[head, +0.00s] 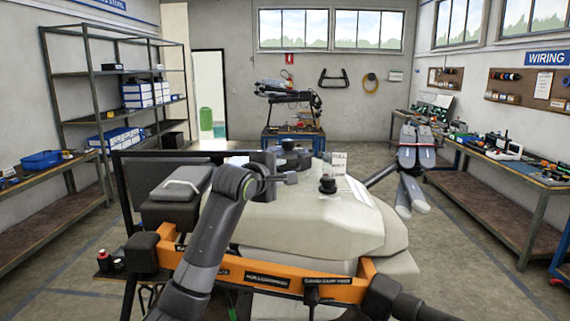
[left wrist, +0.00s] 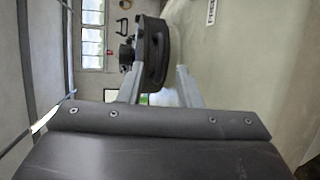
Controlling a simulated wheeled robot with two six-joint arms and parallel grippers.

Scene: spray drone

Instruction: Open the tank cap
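The spray drone's pale tank (head: 310,225) sits in the orange frame (head: 265,280) in front of me. A round black tank cap (head: 290,158) is on its far top side, partly behind my left gripper (head: 270,163). In the left wrist view the ribbed black cap (left wrist: 153,55) lies between the two metal fingers (left wrist: 160,75). The fingers are wide apart, one on each side of the cap. I cannot tell whether they touch it. My right gripper is not in view.
A small black knob (head: 328,184) and a white card (head: 339,164) stand on the tank to the right. Folded grey drone parts (head: 412,165) stick out at right. A shelf rack (head: 115,90) stands left and a workbench (head: 500,170) right.

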